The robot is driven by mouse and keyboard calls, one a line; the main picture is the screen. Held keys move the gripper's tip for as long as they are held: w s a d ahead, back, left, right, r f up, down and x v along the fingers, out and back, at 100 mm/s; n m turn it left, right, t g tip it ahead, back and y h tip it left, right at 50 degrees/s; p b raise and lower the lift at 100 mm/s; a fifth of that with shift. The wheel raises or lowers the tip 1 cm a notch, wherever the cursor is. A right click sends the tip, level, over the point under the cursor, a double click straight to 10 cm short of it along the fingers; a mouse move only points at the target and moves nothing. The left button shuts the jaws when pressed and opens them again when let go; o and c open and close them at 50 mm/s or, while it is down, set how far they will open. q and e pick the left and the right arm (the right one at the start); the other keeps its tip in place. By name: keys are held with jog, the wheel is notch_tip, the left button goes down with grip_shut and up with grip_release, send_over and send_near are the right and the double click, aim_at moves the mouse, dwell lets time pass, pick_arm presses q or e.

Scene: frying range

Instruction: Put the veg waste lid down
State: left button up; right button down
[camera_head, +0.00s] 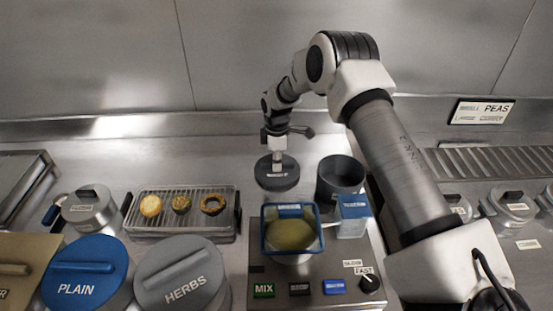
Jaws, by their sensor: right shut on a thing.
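A round dark grey lid (266,184) with a raised knob is in the middle of the steel counter. My right gripper (278,155) is shut on its knob from above. The lid is level; I cannot tell whether it touches the counter or hangs just above it. Its small label is too small to read. A dark grey round bin (341,186) stands just right of the lid, with its top open. The lid is beside the bin, apart from it. My left gripper is not in view.
A blue-rimmed basket (264,238) with yellowish food sits on a control panel (310,270) in front. A wire rack (160,222) with fried pieces is on the left. PLAIN (75,291) and HERBS (187,291) lids stand front left. Counter behind the rack is clear.

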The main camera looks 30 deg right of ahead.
jog(key=shift+s+d+r, duration=0.1)
jog(key=shift+s+d, duration=0.05)
jog(key=c, duration=1.1)
grip_release()
jog(key=shift+c, duration=0.2)
jog(key=shift+f, duration=0.2)
jog(key=shift+r, duration=0.3)
notch_tip(320, 180, up, 12)
jog(key=b, duration=0.3)
jog(key=shift+f, duration=0.1)
